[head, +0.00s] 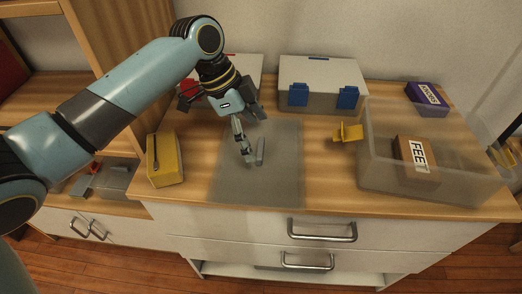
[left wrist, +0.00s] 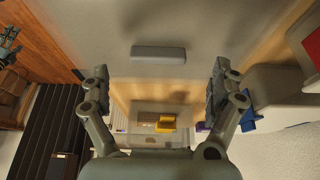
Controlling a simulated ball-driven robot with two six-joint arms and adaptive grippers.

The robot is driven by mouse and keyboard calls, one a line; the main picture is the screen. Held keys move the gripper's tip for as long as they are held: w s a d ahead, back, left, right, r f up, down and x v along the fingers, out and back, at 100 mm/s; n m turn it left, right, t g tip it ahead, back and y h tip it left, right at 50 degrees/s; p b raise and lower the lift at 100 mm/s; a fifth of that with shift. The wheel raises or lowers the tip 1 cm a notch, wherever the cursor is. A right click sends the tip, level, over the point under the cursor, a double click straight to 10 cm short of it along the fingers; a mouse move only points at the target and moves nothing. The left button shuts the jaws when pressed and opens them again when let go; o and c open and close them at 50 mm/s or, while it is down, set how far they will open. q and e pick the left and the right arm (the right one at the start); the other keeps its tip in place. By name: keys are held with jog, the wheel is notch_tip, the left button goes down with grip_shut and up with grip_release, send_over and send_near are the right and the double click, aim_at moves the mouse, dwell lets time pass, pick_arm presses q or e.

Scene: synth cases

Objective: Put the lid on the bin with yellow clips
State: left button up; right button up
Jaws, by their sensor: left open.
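The grey translucent lid (head: 229,176) lies flat on the counter, its bar handle (head: 260,151) on top. The bin with yellow clips (head: 382,178) is clear and stands to its right, open on top. One yellow clip (head: 347,132) sticks out on its left side and another (head: 505,155) on its right. A brown box marked FEET (head: 415,157) is inside. My left gripper (head: 251,150) is over the lid at the handle. In the left wrist view its fingers (left wrist: 158,92) are wide apart and empty, with the handle (left wrist: 158,53) ahead between them, apart from both.
A grey bin with blue clips (head: 318,77) stands behind the lid; a bin with red clips (head: 187,86) is partly hidden by my arm. A yellow box (head: 165,159) is at left, a purple box (head: 427,97) at back right. A blue-and-black part of mine shows at the wrist view's left edge.

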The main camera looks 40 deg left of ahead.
aim_at(260, 147)
pick_arm(q)
jog(key=x, duration=0.2)
jog(key=shift+d+f, duration=0.25)
jog(key=shift+f, duration=0.05)
jog(key=shift+w+d+f, duration=0.1)
jog(key=shift+f, duration=0.3)
jog(key=shift+c, duration=0.2)
jog(key=c, duration=1.3)
pick_arm(e)
jog(key=shift+w, duration=0.55)
pick_arm(q)
jog(key=shift+r, duration=0.1)
